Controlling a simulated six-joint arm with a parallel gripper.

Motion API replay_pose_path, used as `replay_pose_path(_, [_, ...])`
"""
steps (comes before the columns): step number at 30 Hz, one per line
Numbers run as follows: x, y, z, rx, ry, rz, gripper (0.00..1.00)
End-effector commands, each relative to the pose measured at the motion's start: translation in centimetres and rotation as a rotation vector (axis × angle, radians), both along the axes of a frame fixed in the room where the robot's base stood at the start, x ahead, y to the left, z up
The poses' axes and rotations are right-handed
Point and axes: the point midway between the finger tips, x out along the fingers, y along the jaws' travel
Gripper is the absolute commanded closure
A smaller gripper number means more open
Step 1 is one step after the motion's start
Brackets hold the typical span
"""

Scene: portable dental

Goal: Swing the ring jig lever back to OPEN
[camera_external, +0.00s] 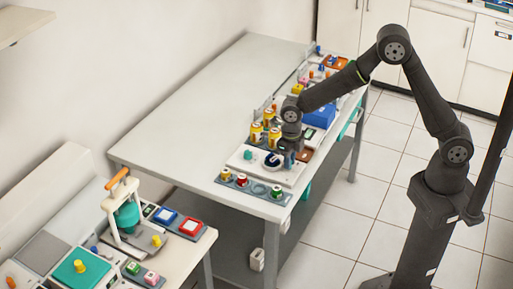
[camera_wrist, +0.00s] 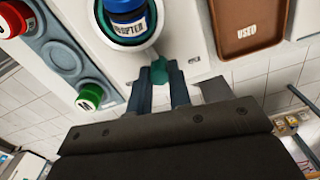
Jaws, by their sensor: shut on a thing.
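A teal lever (camera_wrist: 159,70) sticks out from the ring's near side. My gripper (camera_wrist: 160,80) is shut on this teal lever, with one dark finger on each side. In the external view my gripper (camera_external: 288,158) is down at the jig on the white base plate (camera_external: 245,165), and it hides the lever there. I cannot read any OPEN mark.
A brown tray (camera_wrist: 236,40) marked USED lies right of the jig. A grey rack (camera_wrist: 62,57) with red (camera_wrist: 14,19) and green (camera_wrist: 90,94) capped pots lies left. Yellow jars (camera_external: 256,132) stand behind my gripper. The table's left part (camera_external: 190,120) is clear.

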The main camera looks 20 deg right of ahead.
Motion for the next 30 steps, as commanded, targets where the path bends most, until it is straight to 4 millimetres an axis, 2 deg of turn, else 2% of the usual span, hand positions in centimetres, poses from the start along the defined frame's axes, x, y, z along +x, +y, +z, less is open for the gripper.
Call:
replay_pose_path(12, [1.2,-0.8,0.0,0.000,0.000,0.208,1.00])
replay_pose_path(30, [1.4,-0.8,0.0,0.000,0.000,0.243,1.00])
